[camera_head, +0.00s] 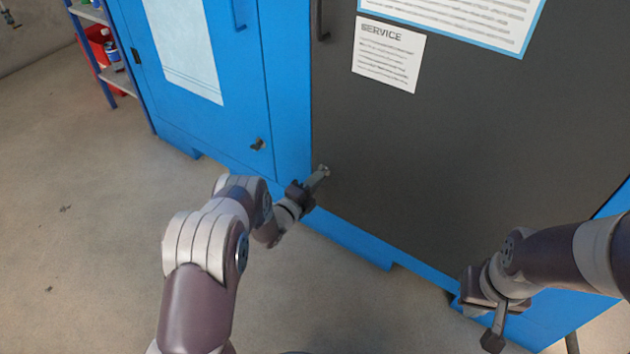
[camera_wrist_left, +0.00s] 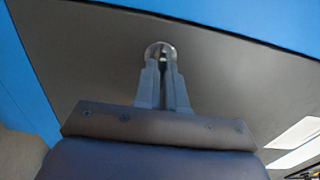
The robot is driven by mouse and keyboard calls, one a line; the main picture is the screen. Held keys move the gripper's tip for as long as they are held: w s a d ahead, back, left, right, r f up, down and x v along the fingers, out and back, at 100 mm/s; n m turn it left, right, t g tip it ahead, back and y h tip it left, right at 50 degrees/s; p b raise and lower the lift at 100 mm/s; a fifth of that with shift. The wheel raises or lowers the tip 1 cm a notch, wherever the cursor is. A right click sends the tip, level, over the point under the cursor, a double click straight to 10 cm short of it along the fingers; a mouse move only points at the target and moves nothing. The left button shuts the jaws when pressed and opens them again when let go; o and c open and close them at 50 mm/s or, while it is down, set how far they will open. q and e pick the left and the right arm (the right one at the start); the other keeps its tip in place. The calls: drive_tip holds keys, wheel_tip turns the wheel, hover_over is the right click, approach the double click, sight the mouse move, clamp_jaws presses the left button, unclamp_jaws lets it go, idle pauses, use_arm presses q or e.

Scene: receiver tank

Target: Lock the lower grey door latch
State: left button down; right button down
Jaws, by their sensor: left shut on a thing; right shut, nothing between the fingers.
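The dark grey door (camera_head: 440,160) fills the right part of the blue cabinet. Its lower latch (camera_head: 325,168) sits near the door's lower left corner. My left gripper (camera_head: 319,177) is at this latch, with its fingers shut on it. In the left wrist view the round metal base of the latch (camera_wrist_left: 160,47) shows just beyond the fingertips, and the left gripper (camera_wrist_left: 161,65) covers most of the latch's handle. I cannot tell the handle's angle. My right gripper (camera_head: 493,343) is shut and empty, low at the right, in front of the cabinet's base.
A blue door (camera_head: 200,60) with its own small dark latch (camera_head: 258,144) is to the left. A dark handle (camera_head: 321,22) is higher on the grey door. A shelf (camera_head: 115,75) with a red bin stands at the far left.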

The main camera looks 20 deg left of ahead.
idle(0.4)
use_arm(q)
drive_tip(key=c, duration=1.2)
unclamp_jaws()
drive_tip(key=p+v, duration=0.5)
drive_tip(key=v, duration=0.7)
drive_tip(key=shift+s+a+p, duration=0.1)
drive_tip(key=shift+s+p, duration=0.25)
drive_tip(key=shift+p, duration=0.05)
